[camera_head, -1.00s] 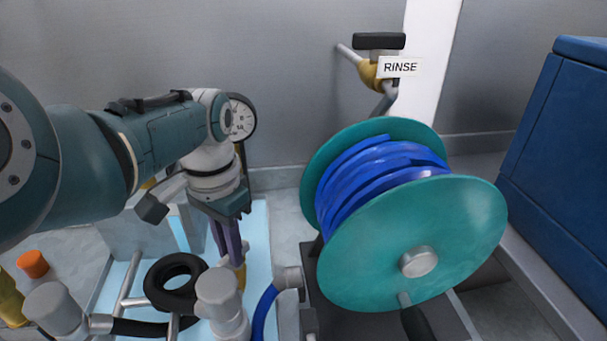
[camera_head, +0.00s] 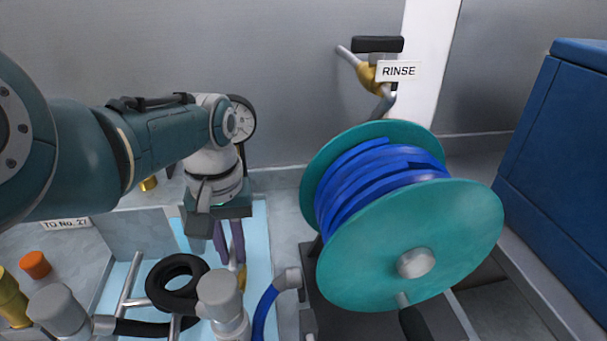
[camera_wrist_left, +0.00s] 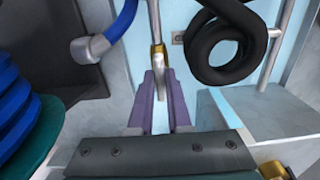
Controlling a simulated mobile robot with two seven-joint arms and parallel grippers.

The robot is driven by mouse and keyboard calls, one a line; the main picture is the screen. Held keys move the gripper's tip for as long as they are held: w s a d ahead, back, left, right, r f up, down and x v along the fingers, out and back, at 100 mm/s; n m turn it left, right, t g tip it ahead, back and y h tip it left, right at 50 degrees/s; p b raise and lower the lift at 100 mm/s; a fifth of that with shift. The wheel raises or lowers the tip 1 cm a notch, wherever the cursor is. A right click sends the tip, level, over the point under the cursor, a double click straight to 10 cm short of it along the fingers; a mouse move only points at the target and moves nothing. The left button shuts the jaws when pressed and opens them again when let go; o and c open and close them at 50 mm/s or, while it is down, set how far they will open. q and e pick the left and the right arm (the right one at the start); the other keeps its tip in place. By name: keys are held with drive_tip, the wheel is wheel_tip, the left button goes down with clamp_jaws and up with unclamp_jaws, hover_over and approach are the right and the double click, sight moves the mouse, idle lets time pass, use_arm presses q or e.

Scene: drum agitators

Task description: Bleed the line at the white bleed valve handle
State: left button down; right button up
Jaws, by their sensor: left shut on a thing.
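The white bleed valve handle (camera_wrist_left: 161,80) is a short pale lever below a brass valve body (camera_wrist_left: 158,50) in the left wrist view. My left gripper (camera_wrist_left: 160,82) has its two purple fingers on either side of the handle and is shut on it. In the head view the left gripper (camera_head: 236,262) points down over the pale blue tray area, left of the hose reel. A bit of the brass valve (camera_head: 242,278) shows at its fingertips, and the handle is mostly hidden there by the fingers. My right gripper is not in view.
A teal reel (camera_head: 455,240) with blue hose stands just right of the gripper. A black coiled hose (camera_head: 156,285) and grey pipe fittings (camera_head: 220,295) lie close by in front. A RINSE valve (camera_head: 368,75) is on the back wall. A blue cabinet (camera_head: 560,150) stands at right.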

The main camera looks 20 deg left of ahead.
sight(233, 255)
use_arm(q)
drive_tip(key=shift+n, duration=0.3)
drive_tip(key=c, duration=0.9)
unclamp_jaws()
drive_tip(key=shift+o, duration=0.2)
wheel_tip(233, 255, up, 10)
drive_tip(key=p, duration=0.5)
